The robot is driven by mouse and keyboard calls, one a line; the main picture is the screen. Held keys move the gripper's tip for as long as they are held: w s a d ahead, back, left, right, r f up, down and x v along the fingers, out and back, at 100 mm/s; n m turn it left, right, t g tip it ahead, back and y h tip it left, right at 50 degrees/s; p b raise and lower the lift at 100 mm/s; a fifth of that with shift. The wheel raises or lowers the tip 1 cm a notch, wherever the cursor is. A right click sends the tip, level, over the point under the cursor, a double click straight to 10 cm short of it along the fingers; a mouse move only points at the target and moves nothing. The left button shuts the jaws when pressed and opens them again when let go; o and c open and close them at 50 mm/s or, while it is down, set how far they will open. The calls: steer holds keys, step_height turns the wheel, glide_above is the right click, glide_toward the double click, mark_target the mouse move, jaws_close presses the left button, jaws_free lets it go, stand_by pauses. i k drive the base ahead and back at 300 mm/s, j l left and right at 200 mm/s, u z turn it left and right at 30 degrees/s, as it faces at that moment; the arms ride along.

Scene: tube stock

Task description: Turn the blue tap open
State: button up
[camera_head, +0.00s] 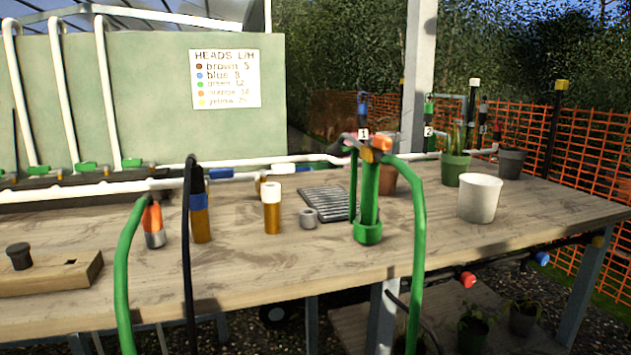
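Several blue parts show, and I cannot tell for sure which one is the blue tap. A round blue knob (541,259) sits on a dark pipe under the bench's right edge. A blue fitting (220,173) lies along the white pipe at the back of the bench. A small blue piece (362,109) tops an upright tube behind the tag marked 1. Whether any of them stands open or shut is too small to tell. My gripper is not in view.
The wooden bench (290,265) holds brown bottles (272,212), a green tube stand (368,230), a white pot (479,198) and plant pots. Green hoses (417,260) hang over its front. A red knob (467,280) sits below. Orange mesh fence (600,190) stands behind.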

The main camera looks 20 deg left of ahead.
mark_target(218, 172)
steer(key=u, duration=1.6)
